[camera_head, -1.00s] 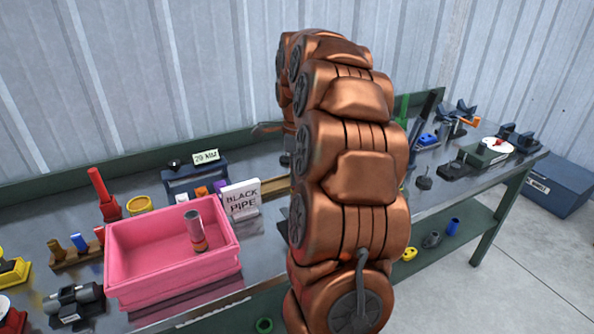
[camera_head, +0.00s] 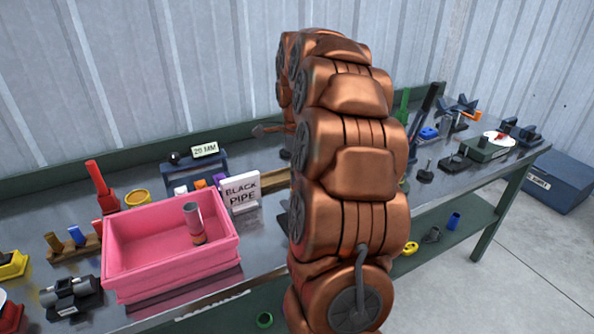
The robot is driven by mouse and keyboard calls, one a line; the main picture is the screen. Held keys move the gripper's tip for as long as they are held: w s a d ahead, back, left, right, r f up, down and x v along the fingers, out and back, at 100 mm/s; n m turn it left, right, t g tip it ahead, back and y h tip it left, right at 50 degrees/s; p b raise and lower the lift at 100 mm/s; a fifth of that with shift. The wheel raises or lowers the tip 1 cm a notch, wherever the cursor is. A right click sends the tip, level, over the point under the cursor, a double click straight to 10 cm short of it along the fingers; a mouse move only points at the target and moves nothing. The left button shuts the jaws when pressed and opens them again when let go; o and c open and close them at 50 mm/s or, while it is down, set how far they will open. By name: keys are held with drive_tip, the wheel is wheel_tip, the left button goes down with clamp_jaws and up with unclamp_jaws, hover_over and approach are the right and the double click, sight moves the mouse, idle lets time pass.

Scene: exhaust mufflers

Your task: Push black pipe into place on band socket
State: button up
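A small sign (camera_head: 240,192) reading "BLACK PIPE" stands at the back right of a pink bin (camera_head: 170,272). A short cylinder (camera_head: 193,222), grey with an orange-brown lower end, stands tilted in the bin; I cannot tell if it is the task's pipe. No black pipe or band socket can be made out for sure. My copper-coloured arm fills the middle of the view and hides the bench behind it.
A rack with a "28 MM" label (camera_head: 205,150) stands behind the bin. A red upright part (camera_head: 101,188) and a yellow ring (camera_head: 138,197) are to its left. Several clamps and a round white-topped fixture (camera_head: 492,141) stand at right. Loose parts lie on the lower shelf (camera_head: 470,218).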

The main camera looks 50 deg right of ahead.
drive_tip(key=shift+f+b, duration=1.35)
drive_tip(key=shift+f, duration=0.85)
drive_tip(key=o, duration=1.1)
drive_tip(key=shift+o, duration=0.2)
drive_tip(key=shift+r, duration=0.15)
wheel_tip(320, 180, up, 11)
drive_tip(key=shift+r, duration=0.4)
